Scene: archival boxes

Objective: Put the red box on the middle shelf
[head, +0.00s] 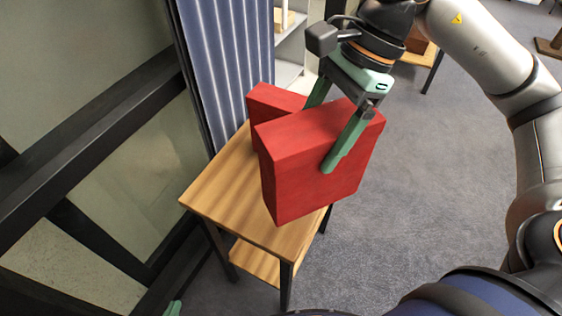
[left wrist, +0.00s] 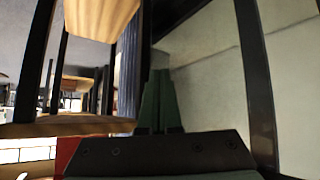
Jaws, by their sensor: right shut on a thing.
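A red box (head: 320,165) is held upright, slightly tilted, above the right side of a small wooden table. My right gripper (head: 322,135) is shut on it, with green fingers across its top edge and near face. A second red box (head: 272,99) stands behind it on the table, partly hidden. My left gripper shows only as a green tip (head: 173,308) at the bottom edge of the head view. In the left wrist view its fingers (left wrist: 160,100) lie together with nothing visible between them. A white shelf (head: 288,72) shows only in part behind the boxes; its levels cannot be told apart.
The wooden table (head: 225,200) has a lower board and dark legs. A blue ribbed panel (head: 225,65) stands behind it. A dark-framed glass wall (head: 90,100) is close on the left. Grey carpet (head: 430,180) is open to the right.

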